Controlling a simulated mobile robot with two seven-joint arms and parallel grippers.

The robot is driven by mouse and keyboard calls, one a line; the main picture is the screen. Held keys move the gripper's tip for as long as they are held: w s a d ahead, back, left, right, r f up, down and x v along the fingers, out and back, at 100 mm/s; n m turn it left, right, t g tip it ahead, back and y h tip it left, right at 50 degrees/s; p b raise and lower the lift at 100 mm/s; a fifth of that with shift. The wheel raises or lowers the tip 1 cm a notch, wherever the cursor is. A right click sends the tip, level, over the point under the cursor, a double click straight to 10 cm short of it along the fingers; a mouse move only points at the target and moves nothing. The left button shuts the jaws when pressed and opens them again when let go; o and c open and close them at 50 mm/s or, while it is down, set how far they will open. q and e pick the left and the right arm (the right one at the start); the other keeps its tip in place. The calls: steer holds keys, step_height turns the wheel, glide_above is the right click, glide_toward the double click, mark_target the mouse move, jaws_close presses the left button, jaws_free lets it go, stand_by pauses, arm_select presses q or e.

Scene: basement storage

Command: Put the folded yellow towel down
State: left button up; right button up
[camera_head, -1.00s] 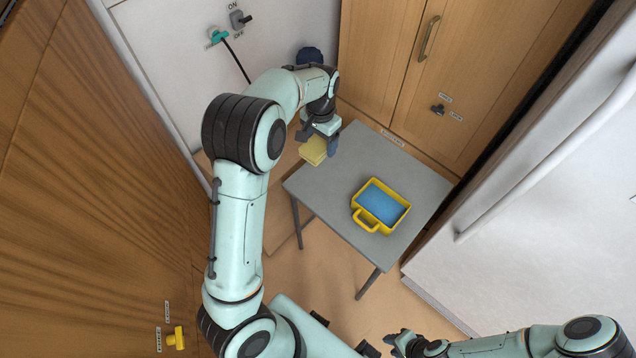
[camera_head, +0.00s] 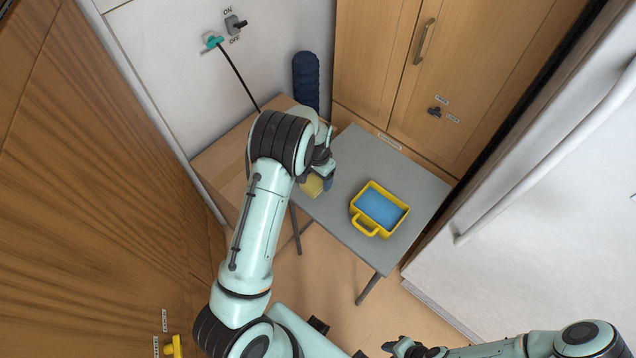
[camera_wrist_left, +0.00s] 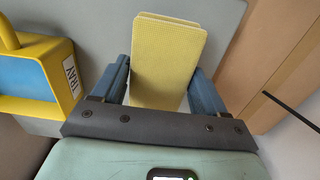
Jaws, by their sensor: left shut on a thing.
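The folded yellow towel (camera_wrist_left: 168,62) is between the two blue fingers of my left gripper (camera_wrist_left: 160,85) in the left wrist view. The gripper is shut on it. In the head view the towel (camera_head: 312,186) shows below the left gripper (camera_head: 322,180), at the left edge of the grey table (camera_head: 345,222). I cannot tell whether the towel touches the table. My right gripper (camera_head: 393,345) is at the bottom of the head view, away from the table; its jaws are too small to judge.
A yellow tray (camera_head: 367,229) with a blue inside stands on the grey table; its wall also shows in the left wrist view (camera_wrist_left: 62,75). A wooden surface (camera_head: 222,165) lies left of the table. A dark blue rolled object (camera_head: 306,80) stands behind.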

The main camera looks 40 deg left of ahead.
mark_target(318, 184)
arm_select(q)
steer(key=shift+f, duration=1.9)
steer(key=shift+f, duration=0.15)
steer(key=o, duration=1)
steer(key=shift+o, duration=0.2)
step_height(318, 184, up, 12)
steer(key=shift+r, duration=0.2)
